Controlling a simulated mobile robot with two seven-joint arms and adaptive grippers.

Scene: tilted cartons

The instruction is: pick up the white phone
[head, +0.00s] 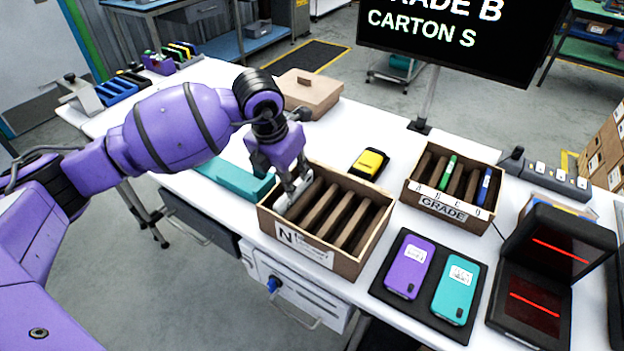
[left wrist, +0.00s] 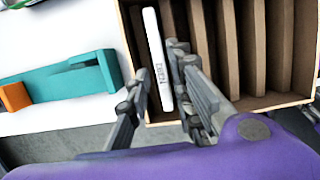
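The white phone (left wrist: 157,60) stands on edge in the leftmost slot of the cardboard carton marked N (head: 305,250). Small print shows on its narrow side in the left wrist view. My left gripper (head: 294,190) reaches down into that end of the carton. In the left wrist view its fingers (left wrist: 157,85) lie on either side of the phone, close to it. I cannot tell whether both fingers press on it. In the head view the gripper hides much of the phone. My right gripper is not in view.
Brown dividers fill the carton's other slots, which look empty. A teal holder (head: 233,180) lies to its left, a yellow-and-black device (head: 369,163) behind. The GRADE carton (head: 452,190) and a dark mat (head: 428,315) with purple (head: 409,269) and teal phones (head: 454,288) lie right.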

